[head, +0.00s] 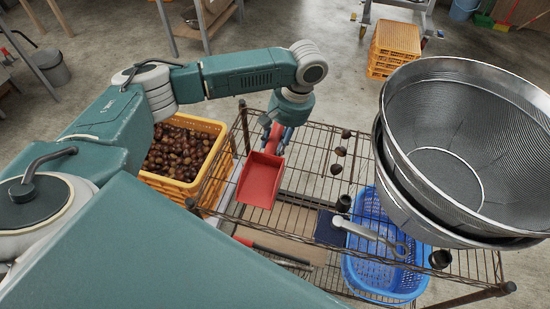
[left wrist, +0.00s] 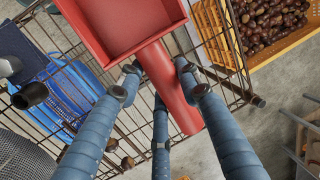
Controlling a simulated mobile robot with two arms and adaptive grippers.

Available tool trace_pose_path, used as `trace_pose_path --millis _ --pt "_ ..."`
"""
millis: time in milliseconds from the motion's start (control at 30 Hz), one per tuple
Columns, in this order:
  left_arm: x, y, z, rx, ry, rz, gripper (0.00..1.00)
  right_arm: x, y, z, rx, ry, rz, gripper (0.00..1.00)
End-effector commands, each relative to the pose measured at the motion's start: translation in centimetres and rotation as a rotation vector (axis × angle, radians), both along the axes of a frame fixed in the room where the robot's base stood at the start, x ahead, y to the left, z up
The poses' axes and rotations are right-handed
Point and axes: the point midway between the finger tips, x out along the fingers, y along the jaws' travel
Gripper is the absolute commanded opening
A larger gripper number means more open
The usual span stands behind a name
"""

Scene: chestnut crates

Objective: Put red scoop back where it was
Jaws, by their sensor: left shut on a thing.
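The red scoop (head: 261,180) hangs above the left part of the wire rack (head: 300,150) in the head view, its pan toward the camera. My left gripper (head: 277,135) is shut on its handle. In the left wrist view, the fingers of my left gripper (left wrist: 157,82) close around the red scoop's handle (left wrist: 170,88), and the pan is at the top of the picture. The scoop appears held above the rack; the exact gap is hard to tell. My right gripper does not show.
A yellow crate of chestnuts (head: 217,128) stands left of the rack. Stacked metal sieves (head: 455,150) stand at the right. A blue basket (head: 352,270) is below the rack's wires. Several chestnuts and dark cups lie on the rack, with a grey-handled tool (head: 360,230).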

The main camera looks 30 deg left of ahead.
Motion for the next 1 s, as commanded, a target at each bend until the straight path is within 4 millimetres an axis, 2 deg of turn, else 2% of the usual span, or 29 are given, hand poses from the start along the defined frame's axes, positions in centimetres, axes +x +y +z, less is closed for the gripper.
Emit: trace_pose_path --millis 100,333,533,933,967,1000 --pt "0.0 0.0 -2.3 0.002 0.002 0.000 0.00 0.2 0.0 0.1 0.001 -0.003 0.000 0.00" --pt "0.0 0.0 -4.4 0.000 0.000 0.000 0.00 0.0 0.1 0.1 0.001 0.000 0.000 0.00" --pt "0.0 0.0 -7.3 0.001 0.000 -0.001 0.00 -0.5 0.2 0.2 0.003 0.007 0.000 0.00" --pt "0.0 0.0 -8.0 0.000 -0.001 0.000 0.00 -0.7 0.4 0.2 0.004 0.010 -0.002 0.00" --pt "0.0 0.0 -8.1 0.000 -0.001 0.000 0.39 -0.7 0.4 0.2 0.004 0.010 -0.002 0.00" --pt "0.0 0.0 -8.0 0.001 -0.002 0.000 0.47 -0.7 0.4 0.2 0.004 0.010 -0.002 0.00"
